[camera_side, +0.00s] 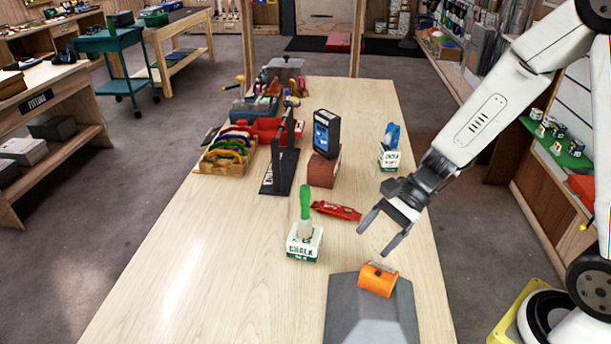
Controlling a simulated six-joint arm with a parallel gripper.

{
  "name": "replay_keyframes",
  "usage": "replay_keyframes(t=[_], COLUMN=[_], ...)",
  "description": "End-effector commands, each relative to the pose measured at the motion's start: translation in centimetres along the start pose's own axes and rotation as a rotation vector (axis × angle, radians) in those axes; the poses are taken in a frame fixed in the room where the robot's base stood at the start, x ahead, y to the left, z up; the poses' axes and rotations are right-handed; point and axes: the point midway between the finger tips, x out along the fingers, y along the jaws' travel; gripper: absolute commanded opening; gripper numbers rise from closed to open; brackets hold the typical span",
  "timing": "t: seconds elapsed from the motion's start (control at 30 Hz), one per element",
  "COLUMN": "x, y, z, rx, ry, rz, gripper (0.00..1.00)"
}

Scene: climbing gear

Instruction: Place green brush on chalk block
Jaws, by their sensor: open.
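The green brush (305,207) stands upright, green handle up, with its pale lower end on top of the white chalk block (304,243). The chalk block sits on the wooden table, near the middle of its width. My gripper (382,232) is open and empty. Its two fingers point down and left, to the right of the brush and apart from it. Whether the brush's lower end rests fully flat on the block cannot be told from this view.
A red tool (337,211) lies just behind the brush. An orange piece (378,279) sits on a grey wedge (366,310) at the front. Behind stand a dark boxed device (326,133), a black stand (281,170) and another white block (389,158). The table's left front is clear.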

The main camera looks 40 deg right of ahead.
Motion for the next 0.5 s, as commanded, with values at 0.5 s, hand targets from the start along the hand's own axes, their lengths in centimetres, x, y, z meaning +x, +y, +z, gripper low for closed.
replay_keyframes(t=[0.5], x=[-3.1], y=[4.8], z=[-3.1], rx=[-0.857], ry=[0.414], rz=[0.374], gripper=[0.75])
